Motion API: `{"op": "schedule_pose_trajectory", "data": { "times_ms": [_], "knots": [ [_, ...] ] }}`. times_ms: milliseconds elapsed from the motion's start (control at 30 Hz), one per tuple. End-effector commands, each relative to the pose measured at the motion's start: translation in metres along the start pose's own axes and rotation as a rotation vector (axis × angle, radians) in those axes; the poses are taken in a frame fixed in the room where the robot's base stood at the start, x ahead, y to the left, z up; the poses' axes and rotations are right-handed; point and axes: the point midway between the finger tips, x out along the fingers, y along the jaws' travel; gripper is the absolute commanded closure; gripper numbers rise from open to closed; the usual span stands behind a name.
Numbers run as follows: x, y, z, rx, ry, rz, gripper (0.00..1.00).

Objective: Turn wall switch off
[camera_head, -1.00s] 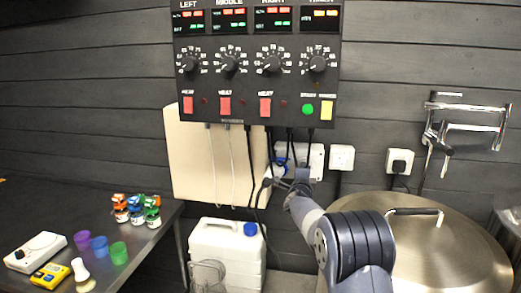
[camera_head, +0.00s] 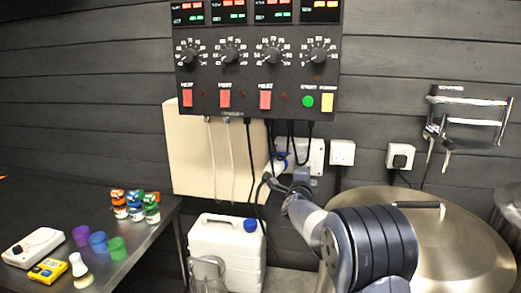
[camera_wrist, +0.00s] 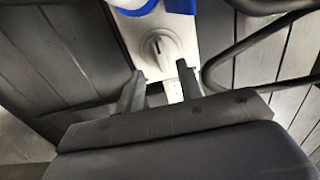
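The wall switch is a grey rotary knob (camera_wrist: 160,48) on a white plate, seen close up in the wrist view. Its raised grip runs roughly up and down in that picture. My gripper (camera_wrist: 160,70) is open, with one fingertip to each side, just below the knob in the picture. The fingers look empty, and I cannot tell whether either touches the knob. In the head view the white switch plate (camera_head: 316,153) is on the wall under the control box, and my gripper (camera_head: 276,184) is by its lower left. The knob is not clear there.
A blue plug or socket (camera_wrist: 175,5) is beside the knob. Dark cables (camera_head: 259,193) hang near my gripper. A black control box (camera_head: 255,105) is above. A large metal lid (camera_head: 455,245) and a white canister (camera_head: 222,262) stand below. Another socket (camera_head: 342,153) is to the right.

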Motion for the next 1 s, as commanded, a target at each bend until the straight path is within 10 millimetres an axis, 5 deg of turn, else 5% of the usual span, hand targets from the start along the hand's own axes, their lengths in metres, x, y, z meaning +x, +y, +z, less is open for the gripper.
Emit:
{"op": "schedule_pose_trajectory", "data": {
  "times_ms": [433,1000],
  "knots": [
    [0.064,-0.002,-0.001,0.000,0.001,0.000,0.65],
    [0.061,-0.002,-0.001,0.520,0.000,0.000,0.65]
  ]
}}
